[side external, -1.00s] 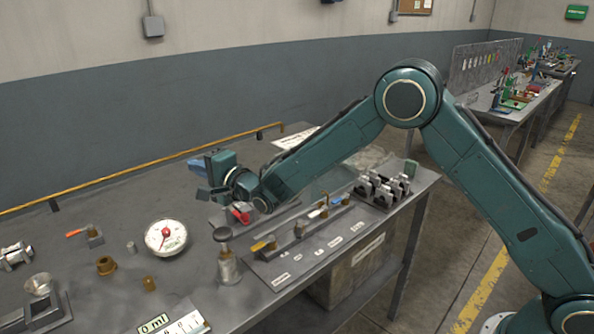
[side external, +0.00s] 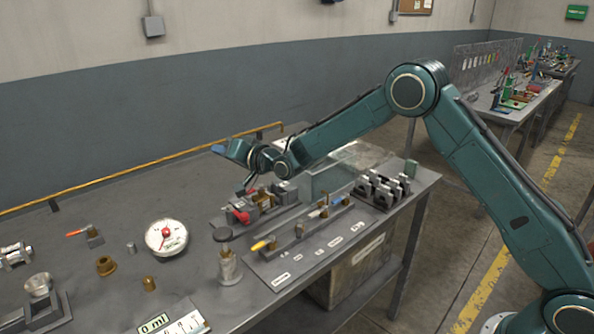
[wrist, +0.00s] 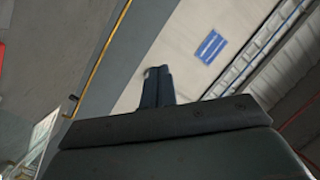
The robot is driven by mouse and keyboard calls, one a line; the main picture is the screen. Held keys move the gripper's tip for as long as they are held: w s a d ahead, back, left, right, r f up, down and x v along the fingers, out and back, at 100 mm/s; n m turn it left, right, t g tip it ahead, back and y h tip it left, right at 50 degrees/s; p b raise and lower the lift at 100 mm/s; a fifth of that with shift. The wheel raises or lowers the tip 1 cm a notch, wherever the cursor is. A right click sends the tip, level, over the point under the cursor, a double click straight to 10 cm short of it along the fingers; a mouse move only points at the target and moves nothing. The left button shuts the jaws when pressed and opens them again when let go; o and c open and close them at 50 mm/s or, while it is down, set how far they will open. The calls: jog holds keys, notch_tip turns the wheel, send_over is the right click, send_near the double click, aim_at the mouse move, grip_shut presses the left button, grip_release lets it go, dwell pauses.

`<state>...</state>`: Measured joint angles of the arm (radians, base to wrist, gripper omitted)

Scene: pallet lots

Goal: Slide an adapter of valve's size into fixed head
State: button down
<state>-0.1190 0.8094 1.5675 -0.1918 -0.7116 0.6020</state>
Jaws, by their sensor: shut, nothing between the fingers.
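In the side external view my gripper (side external: 220,149) is raised above the bench, pointing left and away from the bench top. In the wrist view its fingers (wrist: 157,86) are together with nothing between them. A red-handled valve (side external: 240,216) sits near a fixture with brass and grey parts (side external: 264,199) below my wrist. An orange-handled valve (side external: 90,235) stands at the left. Possible adapters are a wide brass fitting (side external: 106,265), a smaller brass fitting (side external: 149,284) and a small grey cylinder (side external: 131,247). I cannot tell which part is the fixed head.
A dial gauge (side external: 166,238) and a black-topped metal stand (side external: 227,263) are mid-bench. A labelled rack (side external: 310,246) with a yellow-handled part runs along the front. A yellow rail (side external: 120,173) follows the back edge.

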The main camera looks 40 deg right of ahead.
jog(key=d+n+y, duration=0.1)
jog(key=d+n, duration=0.6)
jog(key=n, duration=0.2)
jog(key=s+d+f+n+y, duration=0.1)
jog(key=d+n+y, duration=0.1)
jog(key=d+n, duration=0.6)
jog(key=d+f+n+y, duration=0.1)
jog(key=d+n, duration=0.7)
jog(key=n, duration=0.4)
jog(key=shift+s+g, duration=0.3)
jog(key=shift+f, duration=0.45)
jog(key=shift+a, duration=0.2)
send_over(249, 208)
jog(key=a, duration=0.1)
notch_tip(249, 208, down, 10)
jog(key=shift+d, duration=0.5)
